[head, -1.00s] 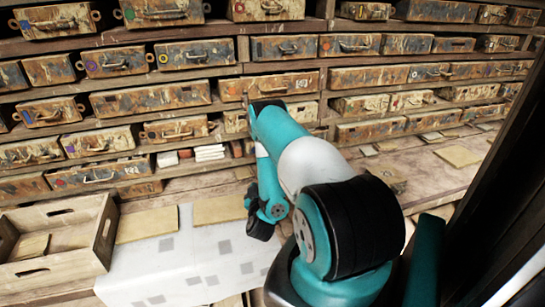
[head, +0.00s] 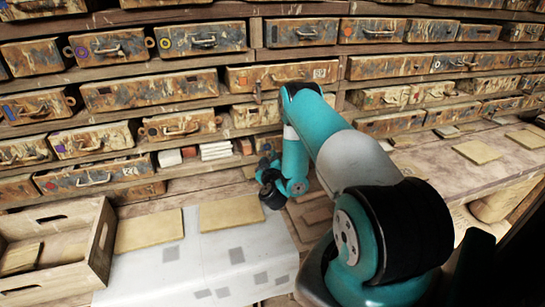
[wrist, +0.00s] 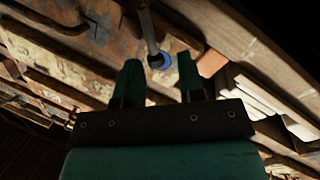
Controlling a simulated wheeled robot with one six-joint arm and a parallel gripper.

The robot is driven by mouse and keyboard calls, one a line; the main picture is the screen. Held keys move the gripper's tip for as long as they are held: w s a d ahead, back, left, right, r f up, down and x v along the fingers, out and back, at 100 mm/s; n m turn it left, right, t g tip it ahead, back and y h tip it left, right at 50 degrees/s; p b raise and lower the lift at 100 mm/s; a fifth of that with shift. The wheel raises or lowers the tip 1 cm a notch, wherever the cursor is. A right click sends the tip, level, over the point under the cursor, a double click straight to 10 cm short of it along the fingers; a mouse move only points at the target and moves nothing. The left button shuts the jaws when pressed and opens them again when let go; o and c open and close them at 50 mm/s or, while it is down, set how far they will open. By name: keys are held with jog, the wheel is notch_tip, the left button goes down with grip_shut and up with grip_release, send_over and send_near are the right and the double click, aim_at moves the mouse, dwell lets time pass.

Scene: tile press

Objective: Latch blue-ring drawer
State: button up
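A blue ring (wrist: 158,61) shows in the wrist view, at the end of a thin grey metal bar (wrist: 150,32) in front of a worn, rusty drawer face (wrist: 108,20). My gripper (wrist: 159,78) is open, its two teal fingers apart. The ring appears just beyond the fingertips, between them in the picture, and I cannot tell whether they touch. Nothing is held. In the head view my gripper (head: 272,188) hangs low in front of the rack, right of the white bricks. I cannot match the blue ring to one drawer there.
Rows of worn drawers (head: 150,90) fill the wooden rack. A wooden crate (head: 100,245) stands at bottom left, beside a pale sheet (head: 200,270) and tan tiles (head: 150,230).

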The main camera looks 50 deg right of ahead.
jog(key=shift+w+d, duration=0.45)
jog(key=shift+d, duration=0.05)
jog(key=shift+s+d, duration=0.1)
jog(key=shift+d, duration=0.1)
grip_shut()
jog(key=shift+s+d+r+m+g+b, duration=0.25)
jog(key=shift+d+m+g+b, duration=0.1)
jog(key=shift+m, duration=0.45)
grip_release()
jog(key=shift+a, duration=0.15)
